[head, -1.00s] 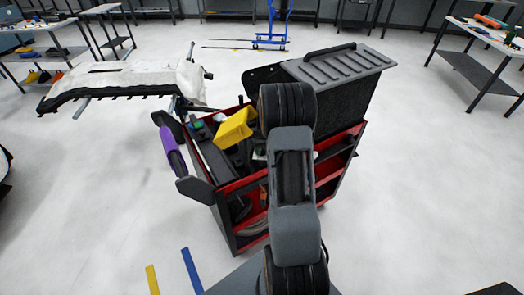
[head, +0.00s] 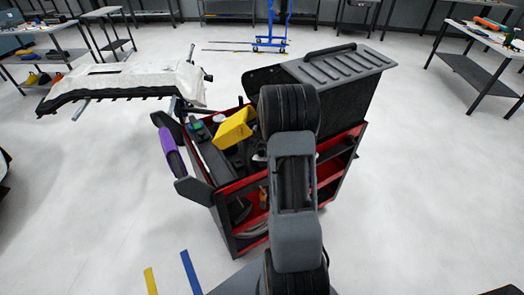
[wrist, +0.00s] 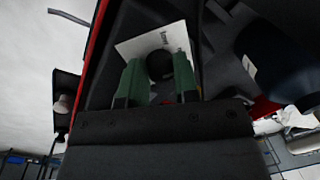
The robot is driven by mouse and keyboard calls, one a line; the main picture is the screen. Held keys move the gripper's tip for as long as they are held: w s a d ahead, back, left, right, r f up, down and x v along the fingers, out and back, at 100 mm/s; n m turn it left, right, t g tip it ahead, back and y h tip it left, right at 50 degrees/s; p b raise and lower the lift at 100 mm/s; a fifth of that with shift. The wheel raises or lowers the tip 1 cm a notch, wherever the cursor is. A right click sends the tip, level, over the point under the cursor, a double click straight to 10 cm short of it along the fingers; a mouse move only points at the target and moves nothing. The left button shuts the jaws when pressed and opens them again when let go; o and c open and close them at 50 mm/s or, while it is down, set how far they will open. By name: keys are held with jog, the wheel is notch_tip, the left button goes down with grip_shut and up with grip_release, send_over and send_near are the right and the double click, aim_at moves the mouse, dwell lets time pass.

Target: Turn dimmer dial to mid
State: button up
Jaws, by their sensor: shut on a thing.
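In the wrist view, the dimmer dial (wrist: 159,65) is a round black knob on a white plate (wrist: 146,42) with small dark lettering. My gripper (wrist: 157,72) has two green fingers, one on each side of the knob, and is shut on it. No pointer mark on the knob can be made out, so its setting cannot be read. In the head view, my own arm hides the gripper, and the dial cannot be made out.
A red and black tool cart (head: 240,185) stands under my arm, with a yellow bin (head: 234,128) and a purple-handled item (head: 170,150) on its left.

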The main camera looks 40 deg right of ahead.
jog(key=shift+r, duration=0.1)
dwell(0.4)
jog(key=o, duration=0.6)
jog(key=shift+o, duration=0.2)
